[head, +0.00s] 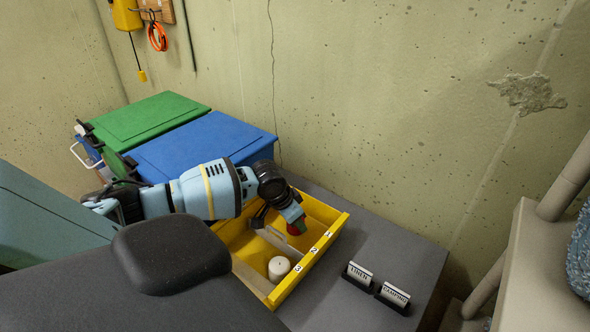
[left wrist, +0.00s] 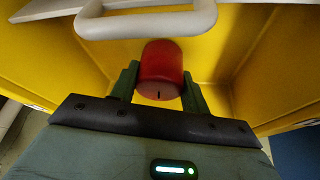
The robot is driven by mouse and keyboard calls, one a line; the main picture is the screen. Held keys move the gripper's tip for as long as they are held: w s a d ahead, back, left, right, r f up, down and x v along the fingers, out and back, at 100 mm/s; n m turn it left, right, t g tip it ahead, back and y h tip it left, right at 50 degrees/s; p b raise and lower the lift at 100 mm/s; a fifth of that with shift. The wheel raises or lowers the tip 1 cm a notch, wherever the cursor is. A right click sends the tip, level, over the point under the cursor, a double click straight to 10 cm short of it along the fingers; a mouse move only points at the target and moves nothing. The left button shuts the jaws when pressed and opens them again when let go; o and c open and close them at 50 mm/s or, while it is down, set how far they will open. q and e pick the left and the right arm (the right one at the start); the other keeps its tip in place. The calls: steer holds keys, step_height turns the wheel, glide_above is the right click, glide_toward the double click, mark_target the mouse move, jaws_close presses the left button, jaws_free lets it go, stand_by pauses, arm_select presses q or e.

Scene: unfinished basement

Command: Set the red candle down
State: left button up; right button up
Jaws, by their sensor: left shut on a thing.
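The red candle (head: 298,228) is in my left gripper (head: 291,221), over the far part of the yellow box (head: 313,262), near the labels 1 and 2. In the left wrist view the red candle (left wrist: 160,72) sits between the two fingers (left wrist: 158,90), which are shut on it, with yellow walls around. I cannot tell whether its base touches the box floor. My right gripper is not in view.
A white candle (head: 279,267) stands in the box near label 3. Label holders reading LINEN (head: 358,275) and CAMPING (head: 393,296) stand on the grey top (head: 400,249). Blue (head: 205,147) and green (head: 150,117) bins stand behind my left arm.

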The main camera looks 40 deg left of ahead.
arm_select(q)
steer(key=shift+f, duration=0.25)
steer(key=o, duration=1)
steer(key=shift+o, duration=0.2)
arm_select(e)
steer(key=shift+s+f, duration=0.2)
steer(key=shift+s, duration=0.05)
arm_select(q)
steer(key=shift+r, duration=0.5)
steer(key=p+v, duration=0.1)
steer(key=v, duration=1)
steer(key=shift+s+r+p, duration=0.2)
steer(key=shift+p, duration=0.1)
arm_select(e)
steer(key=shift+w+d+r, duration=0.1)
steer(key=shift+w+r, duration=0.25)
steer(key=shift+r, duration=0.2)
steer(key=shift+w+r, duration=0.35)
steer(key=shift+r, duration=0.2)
